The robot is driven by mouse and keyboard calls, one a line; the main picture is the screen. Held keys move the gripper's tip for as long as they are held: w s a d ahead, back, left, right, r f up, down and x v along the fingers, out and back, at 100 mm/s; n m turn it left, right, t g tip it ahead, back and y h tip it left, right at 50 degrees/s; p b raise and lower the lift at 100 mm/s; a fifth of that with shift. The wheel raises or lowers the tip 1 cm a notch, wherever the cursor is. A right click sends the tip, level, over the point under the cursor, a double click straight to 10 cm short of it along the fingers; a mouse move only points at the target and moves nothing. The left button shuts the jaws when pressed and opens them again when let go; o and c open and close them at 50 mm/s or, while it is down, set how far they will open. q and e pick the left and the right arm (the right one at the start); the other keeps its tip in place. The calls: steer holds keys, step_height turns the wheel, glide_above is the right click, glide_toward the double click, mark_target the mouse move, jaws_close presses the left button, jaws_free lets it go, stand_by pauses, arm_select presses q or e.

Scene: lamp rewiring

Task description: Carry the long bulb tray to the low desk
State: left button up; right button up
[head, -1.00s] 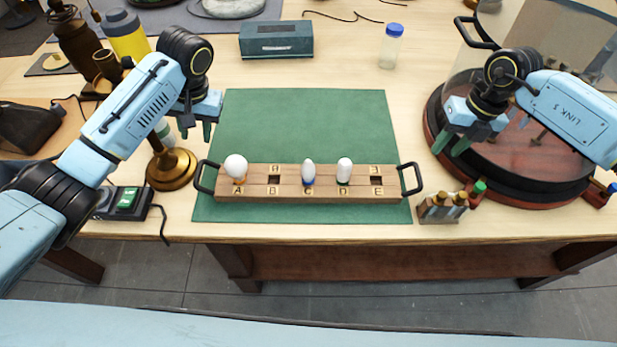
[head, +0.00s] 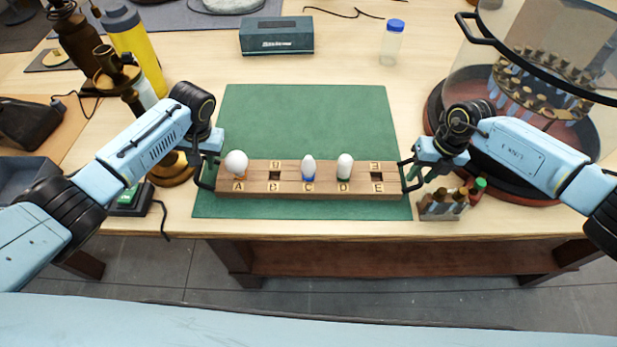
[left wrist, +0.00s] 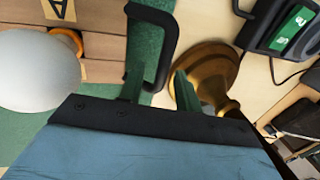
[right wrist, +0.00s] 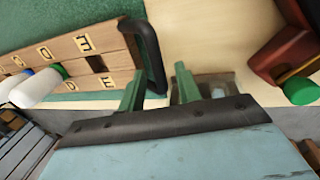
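The long wooden bulb tray (head: 327,185) lies on the green mat, with a black handle at each end. Slot A holds a round white bulb (head: 236,163), C a bulb with a blue base (head: 308,168), D one with a green base (head: 344,167). Slots B and E are empty. My left gripper (head: 207,168) is at the left handle; in the left wrist view its open fingers (left wrist: 160,88) straddle the handle bar (left wrist: 168,40). My right gripper (head: 413,174) is at the right handle; in the right wrist view its open fingers (right wrist: 158,85) straddle the handle bar (right wrist: 152,50).
The green mat (head: 305,120) is clear behind the tray. A small bottle rack (head: 440,204) stands right of the tray, close to my right gripper. A brass lamp base (head: 172,170) stands beside my left gripper. A glass-covered round stand (head: 520,185) is at the right.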

arm_select(q)
steer(key=shift+a+f, duration=0.15)
steer(key=shift+f, duration=0.45)
arm_select(e)
steer(key=shift+a+f, duration=0.1)
steer(key=shift+f, duration=0.55)
arm_select(q)
steer(key=shift+c, duration=0.4)
arm_select(e)
steer(key=shift+c, duration=0.4)
arm_select(q)
jaws_close()
arm_select(e)
jaws_close()
arm_select(q)
steer(key=shift+w+r, duration=0.1)
steer(key=shift+r, duration=0.05)
arm_select(e)
steer(key=shift+w+r, duration=0.15)
steer(key=shift+r, duration=0.05)
